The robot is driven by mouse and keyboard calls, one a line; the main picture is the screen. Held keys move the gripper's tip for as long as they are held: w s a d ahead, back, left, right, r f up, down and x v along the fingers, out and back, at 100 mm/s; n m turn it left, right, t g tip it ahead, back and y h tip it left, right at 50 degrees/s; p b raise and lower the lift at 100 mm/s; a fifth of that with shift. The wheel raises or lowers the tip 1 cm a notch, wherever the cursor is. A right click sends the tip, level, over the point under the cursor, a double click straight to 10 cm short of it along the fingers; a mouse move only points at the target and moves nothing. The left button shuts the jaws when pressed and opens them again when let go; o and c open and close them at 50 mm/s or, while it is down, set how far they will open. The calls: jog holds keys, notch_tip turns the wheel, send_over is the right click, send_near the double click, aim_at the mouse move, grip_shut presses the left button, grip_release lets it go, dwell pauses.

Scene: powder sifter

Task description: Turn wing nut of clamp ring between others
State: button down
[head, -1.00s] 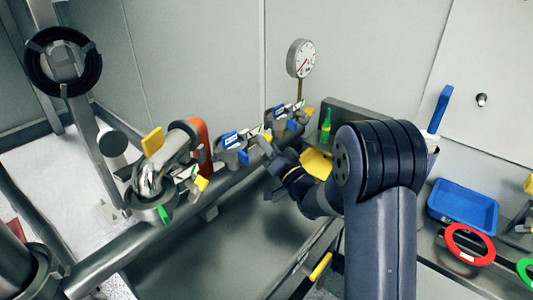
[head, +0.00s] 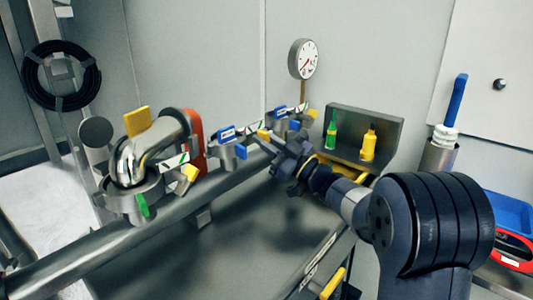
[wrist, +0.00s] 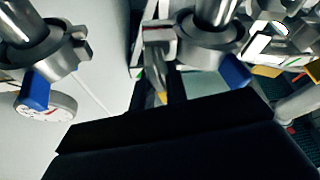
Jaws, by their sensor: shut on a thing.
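The middle clamp ring (head: 228,150), grey with a blue tab, sits on the horizontal pipe between two other clamp rings. It also shows in the wrist view (wrist: 212,50), with its blue tab at lower right. Its yellow wing nut (head: 264,135) is at its right side in the head view. My gripper (head: 270,145) is at this wing nut, shut on it; in the wrist view the dark fingers (wrist: 160,92) reach up to the clamp's bolt end and mostly hide the nut.
The far clamp ring (head: 281,124) stands close behind my gripper, near the pressure gauge (head: 303,59). The near clamp ring (head: 132,198) holds a steel elbow with an orange part. A grey box (head: 383,121) with green and yellow bottles is right of my gripper.

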jog(key=n+g+b, duration=0.1)
jog(key=n, duration=0.2)
jog(key=n+g+b, duration=0.1)
jog(key=n+g, duration=0.1)
jog(key=n, duration=0.2)
jog(key=shift+s+y, duration=0.1)
jog(key=shift+y, duration=0.2)
jog(key=shift+a+n+g, duration=0.1)
jog(key=shift+n+g, duration=0.2)
jog(key=shift+g, duration=0.1)
jog(key=c, duration=1.5)
grip_release()
jog(key=shift+c, duration=0.2)
jog(key=shift+f, duration=0.1)
jog(key=v, duration=0.7)
jog(key=shift+d, duration=0.25)
jog(key=shift+s, duration=0.1)
